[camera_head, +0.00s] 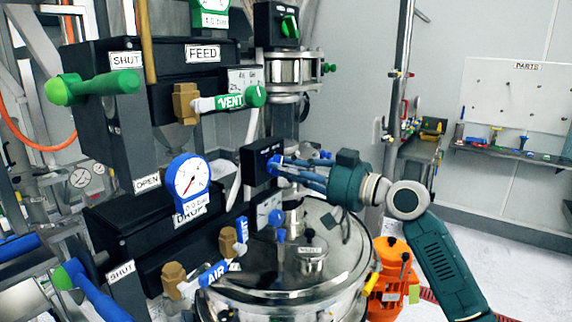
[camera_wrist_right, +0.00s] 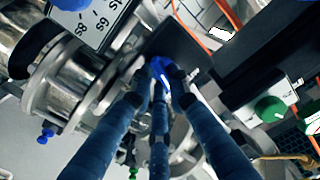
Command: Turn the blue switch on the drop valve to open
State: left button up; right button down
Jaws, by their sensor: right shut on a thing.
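The drop valve's black switch box (camera_head: 258,162) is beside the shiny metal column, above the round steel vessel lid. My right gripper (camera_head: 277,167) reaches it from the right, with its dark blue fingers at the box's front. In the right wrist view, the fingers of my right gripper (camera_wrist_right: 162,88) are closed around the blue switch (camera_wrist_right: 160,68), which sits on the dark box (camera_wrist_right: 185,45). The fingers hide most of the switch, and its exact angle cannot be told. My left gripper is not in view.
A black box with a green switch (camera_head: 289,27) is above. A green-handled VENT valve (camera_head: 232,101), a blue gauge (camera_head: 188,182) and blue AIR (camera_head: 216,272) handle are to the left. The steel lid (camera_head: 335,265) lies below my arm. An orange device (camera_head: 390,270) stands right of the vessel.

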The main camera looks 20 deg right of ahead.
jog(key=shift+m+p, duration=0.35)
jog(key=shift+m, duration=0.75)
jog(key=c, duration=1.7)
grip_release()
jog(key=shift+o, duration=0.2)
jog(key=v, duration=1.2)
jog(key=shift+d, duration=0.1)
